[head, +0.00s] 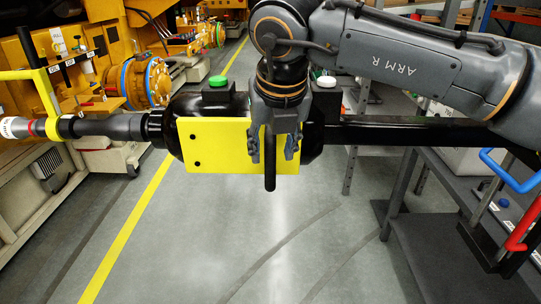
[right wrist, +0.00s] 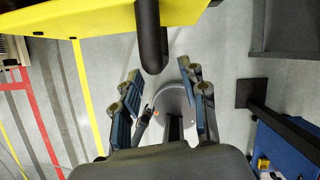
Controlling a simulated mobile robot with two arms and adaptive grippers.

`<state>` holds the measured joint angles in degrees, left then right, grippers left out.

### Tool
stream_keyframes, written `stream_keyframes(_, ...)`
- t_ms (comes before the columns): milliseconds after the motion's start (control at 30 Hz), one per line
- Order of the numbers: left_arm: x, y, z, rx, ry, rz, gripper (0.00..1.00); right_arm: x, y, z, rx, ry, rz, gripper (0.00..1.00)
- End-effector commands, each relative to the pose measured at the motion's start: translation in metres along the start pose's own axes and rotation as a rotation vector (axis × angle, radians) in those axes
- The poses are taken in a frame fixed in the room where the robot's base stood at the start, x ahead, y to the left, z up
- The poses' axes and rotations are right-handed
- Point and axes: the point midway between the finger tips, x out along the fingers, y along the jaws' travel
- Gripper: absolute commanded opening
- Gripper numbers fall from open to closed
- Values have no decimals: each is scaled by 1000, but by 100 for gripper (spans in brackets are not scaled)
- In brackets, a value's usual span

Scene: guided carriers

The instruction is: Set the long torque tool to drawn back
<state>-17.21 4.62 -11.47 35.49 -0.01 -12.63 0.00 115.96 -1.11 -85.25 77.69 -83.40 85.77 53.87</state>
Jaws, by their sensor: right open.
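The long torque tool (head: 225,140) spans the head view horizontally, with a black body, a yellow front plate and a grey socket end (head: 120,126) at left. A green button (head: 217,81) and a white button (head: 326,81) sit on top. A short black handle (head: 270,182) hangs down at the plate. My right gripper (head: 273,152) points down in front of the plate, its fingers either side of the handle. In the right wrist view the handle (right wrist: 152,48) ends just beyond the open fingertips (right wrist: 163,80); I see no contact. My left gripper is not in view.
Yellow machinery (head: 95,70) stands at the left. A grey table (head: 455,185) with blue (head: 510,172) and red (head: 524,228) handles is at the right. The floor (head: 240,240) below the tool is open, with a yellow line.

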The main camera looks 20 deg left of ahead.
Motion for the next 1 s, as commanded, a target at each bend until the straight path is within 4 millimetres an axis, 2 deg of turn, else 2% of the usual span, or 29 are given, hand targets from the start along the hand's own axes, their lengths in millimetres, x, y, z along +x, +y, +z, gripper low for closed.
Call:
stream_keyframes(33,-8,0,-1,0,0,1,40,8,0,1,0,5,-1,43)
stream_keyframes(300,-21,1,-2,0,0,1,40,45,0,0,0,2,1,43)
stream_keyframes(667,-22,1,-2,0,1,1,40,53,0,0,-1,0,1,43)
stream_keyframes(700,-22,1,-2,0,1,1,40,53,0,0,-1,0,1,41)
stream_keyframes(900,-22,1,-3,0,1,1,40,53,0,0,-1,0,1,0)
stream_keyframes(1000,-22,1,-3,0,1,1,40,53,0,0,-1,0,1,0)
